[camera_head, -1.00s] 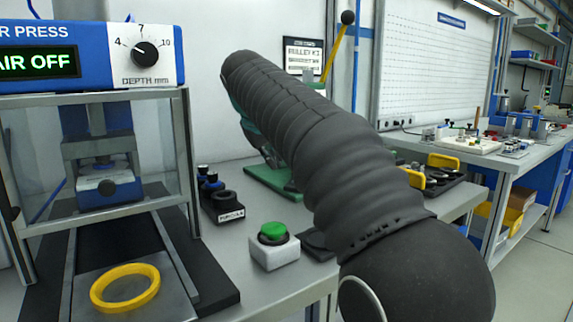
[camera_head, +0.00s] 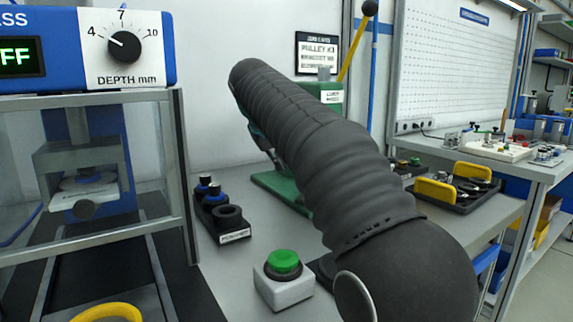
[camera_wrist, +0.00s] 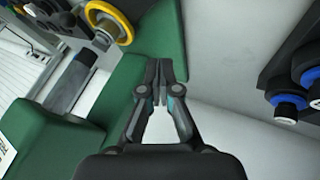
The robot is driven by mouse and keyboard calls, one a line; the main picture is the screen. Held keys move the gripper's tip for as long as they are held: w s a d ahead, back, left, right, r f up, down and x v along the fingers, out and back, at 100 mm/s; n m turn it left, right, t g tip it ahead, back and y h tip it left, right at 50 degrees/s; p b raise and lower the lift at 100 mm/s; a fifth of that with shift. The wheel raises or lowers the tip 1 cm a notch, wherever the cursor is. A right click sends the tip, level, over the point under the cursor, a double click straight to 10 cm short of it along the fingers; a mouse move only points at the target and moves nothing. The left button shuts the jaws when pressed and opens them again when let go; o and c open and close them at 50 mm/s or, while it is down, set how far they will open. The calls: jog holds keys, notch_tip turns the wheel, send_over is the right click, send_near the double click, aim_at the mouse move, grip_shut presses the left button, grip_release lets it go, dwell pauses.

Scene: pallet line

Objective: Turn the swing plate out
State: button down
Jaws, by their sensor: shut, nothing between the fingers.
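In the wrist view my gripper (camera_wrist: 161,82) is shut and empty, with its fingertips over the edge of a green press base (camera_wrist: 120,100). A grey metal ram or bar (camera_wrist: 72,82) shows left of the fingers. A yellow-rimmed round part (camera_wrist: 108,20) lies beyond them at the top. In the head view the green press (camera_head: 330,95) with its yellow lever (camera_head: 356,48) stands behind my arm, which hides most of it and my gripper. I cannot tell for sure which part is the swing plate.
A white box with a green button (camera_head: 284,265) stands near the front of the bench. A black holder (camera_head: 228,219) with blue-ringed parts is behind it. The framed air press (camera_head: 85,170) is at left. A black tray with yellow handles (camera_head: 466,190) is at right.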

jog(key=x, duration=0.8)
jog(key=shift+d, duration=0.1)
jog(key=shift+w+d+f, duration=0.1)
jog(key=shift+w+d, duration=0.8)
jog(key=shift+d, duration=0.35)
jog(key=shift+w+d, duration=0.3)
jog(key=shift+d, duration=0.1)
